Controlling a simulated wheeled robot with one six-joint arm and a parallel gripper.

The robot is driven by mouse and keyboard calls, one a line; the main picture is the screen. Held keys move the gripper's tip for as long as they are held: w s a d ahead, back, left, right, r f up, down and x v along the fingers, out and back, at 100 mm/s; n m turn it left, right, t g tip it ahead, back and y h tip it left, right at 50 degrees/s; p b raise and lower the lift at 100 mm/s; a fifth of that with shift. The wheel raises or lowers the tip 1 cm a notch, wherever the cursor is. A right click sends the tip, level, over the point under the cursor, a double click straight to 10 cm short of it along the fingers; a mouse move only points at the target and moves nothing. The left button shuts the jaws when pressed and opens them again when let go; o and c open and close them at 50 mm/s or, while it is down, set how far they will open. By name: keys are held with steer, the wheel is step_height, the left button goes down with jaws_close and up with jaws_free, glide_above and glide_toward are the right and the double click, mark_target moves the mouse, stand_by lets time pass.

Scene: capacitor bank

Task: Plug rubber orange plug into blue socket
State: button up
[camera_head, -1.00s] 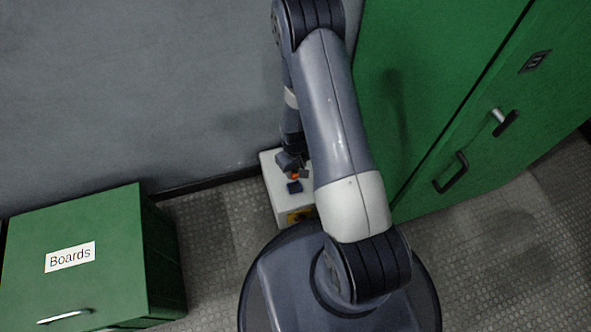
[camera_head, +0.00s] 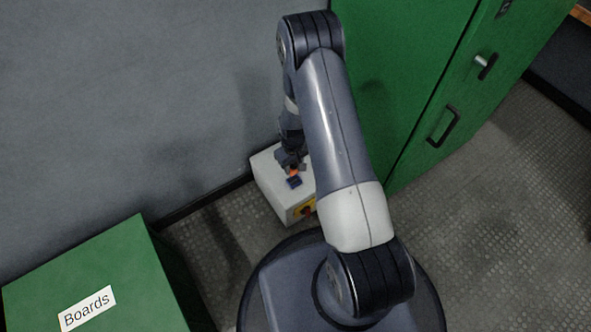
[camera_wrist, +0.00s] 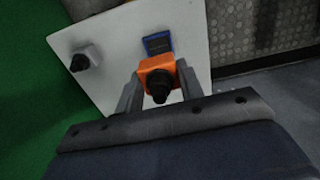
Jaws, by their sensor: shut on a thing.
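The orange plug (camera_wrist: 158,68) with a black knob or stem is held between the two fingers of my gripper (camera_wrist: 158,92), which is shut on it.
The white box (camera_head: 270,190) stands on the floor by the grey wall, with a yellow and red part (camera_head: 305,209) on its front. A black knob (camera_wrist: 80,62) is on its top. A green cabinet (camera_head: 400,90) stands right, a green Boards cabinet (camera_head: 100,270) left.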

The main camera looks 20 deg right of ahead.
mark_target(294, 181)
steer(key=shift+f, duration=0.2)
stand_by(0.4)
steer(key=shift+f+b, duration=1.8)
steer(key=shift+f, duration=1)
steer(key=shift+b, duration=0.45)
steer(key=shift+f+b, duration=0.6)
steer(key=o, duration=1.1)
steer(key=shift+c, duration=0.2)
step_height(294, 181, up, 11)
steer(key=p, duration=0.4)
steer(key=shift+f, duration=0.1)
